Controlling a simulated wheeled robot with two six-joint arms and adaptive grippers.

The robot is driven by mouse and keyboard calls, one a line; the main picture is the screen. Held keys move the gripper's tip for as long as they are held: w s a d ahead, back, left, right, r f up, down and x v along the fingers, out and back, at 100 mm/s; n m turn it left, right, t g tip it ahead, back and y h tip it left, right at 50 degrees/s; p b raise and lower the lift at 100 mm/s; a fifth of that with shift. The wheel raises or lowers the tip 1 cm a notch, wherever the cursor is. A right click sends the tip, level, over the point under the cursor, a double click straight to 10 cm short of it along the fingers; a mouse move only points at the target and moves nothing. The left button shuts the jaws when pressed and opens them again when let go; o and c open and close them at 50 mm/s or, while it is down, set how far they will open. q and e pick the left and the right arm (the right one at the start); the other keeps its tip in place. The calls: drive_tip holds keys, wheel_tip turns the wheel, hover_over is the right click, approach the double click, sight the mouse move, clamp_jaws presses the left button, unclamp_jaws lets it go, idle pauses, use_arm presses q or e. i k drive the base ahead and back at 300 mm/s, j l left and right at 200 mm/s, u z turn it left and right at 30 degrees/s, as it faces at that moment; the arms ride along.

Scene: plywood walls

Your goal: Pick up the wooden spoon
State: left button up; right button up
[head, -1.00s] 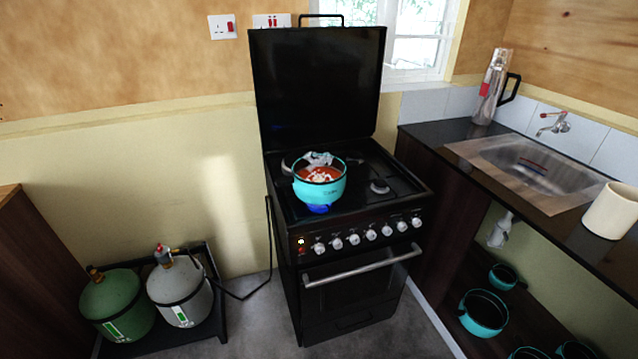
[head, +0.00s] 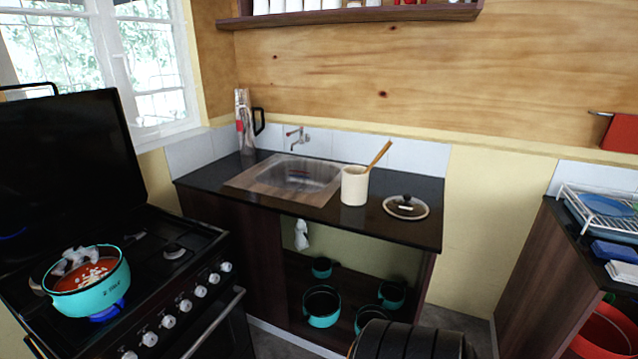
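The wooden spoon (head: 378,155) leans in a cream-white cylindrical holder (head: 354,187) on the dark counter. Its handle sticks out of the top and tilts to the right; its lower part is hidden inside the holder. The holder stands just right of the sink. A dark, ribbed rounded part of my own body (head: 412,343) shows at the bottom edge. Neither gripper's fingers are in view.
A glass pot lid (head: 406,206) lies right of the holder. The sink (head: 293,178) and a tall flask (head: 244,121) are to its left. A turquoise pot (head: 88,281) sits over a blue flame on the stove. A dish rack (head: 603,207) stands at right.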

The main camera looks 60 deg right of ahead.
sight(388, 145)
drive_tip(key=z, duration=2.35)
